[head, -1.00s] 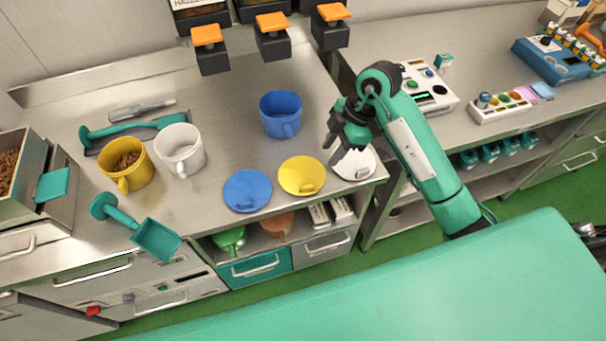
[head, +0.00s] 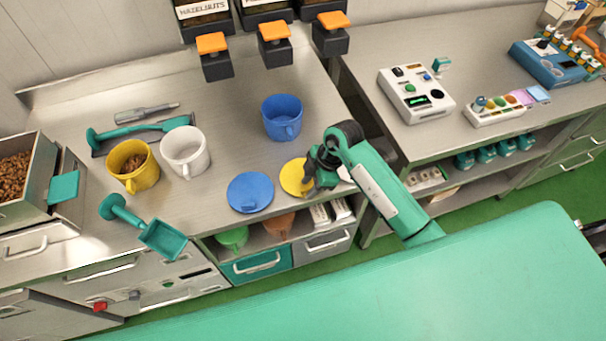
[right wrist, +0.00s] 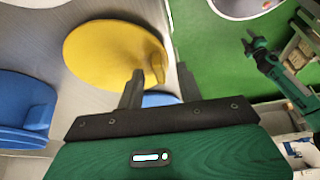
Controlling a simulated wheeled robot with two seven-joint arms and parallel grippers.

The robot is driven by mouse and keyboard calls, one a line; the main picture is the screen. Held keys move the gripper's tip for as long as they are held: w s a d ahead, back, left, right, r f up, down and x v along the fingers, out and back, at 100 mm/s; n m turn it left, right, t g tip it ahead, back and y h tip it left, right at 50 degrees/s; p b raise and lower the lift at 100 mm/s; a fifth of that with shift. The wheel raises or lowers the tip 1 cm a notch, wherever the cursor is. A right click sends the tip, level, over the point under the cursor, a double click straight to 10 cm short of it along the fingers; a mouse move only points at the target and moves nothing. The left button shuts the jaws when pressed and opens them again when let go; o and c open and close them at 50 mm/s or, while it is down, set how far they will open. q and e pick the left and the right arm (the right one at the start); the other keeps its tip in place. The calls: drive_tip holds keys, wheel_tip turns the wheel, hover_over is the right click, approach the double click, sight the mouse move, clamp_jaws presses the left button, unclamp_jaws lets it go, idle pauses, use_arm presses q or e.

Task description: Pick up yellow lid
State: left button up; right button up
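The yellow lid (head: 293,176) lies flat near the front edge of the steel counter, partly covered by my right gripper (head: 312,188). In the right wrist view the yellow lid (right wrist: 105,50) shows its raised tab handle on the side towards my fingers. My right gripper (right wrist: 160,88) is open, with its fingers apart and the tab just ahead of the gap between them. I cannot tell whether a finger touches the lid. My left gripper (right wrist: 254,45) shows small at the right of the right wrist view, its fingers apart; it is not in the head view.
A blue mug (head: 282,117) stands behind. A white mug (head: 185,151), yellow mug (head: 133,166) and teal scoop (head: 160,238) are at left.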

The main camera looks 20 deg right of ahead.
drive_tip(key=shift+f, duration=0.3)
clamp_jaws()
drive_tip(key=shift+r, duration=0.1)
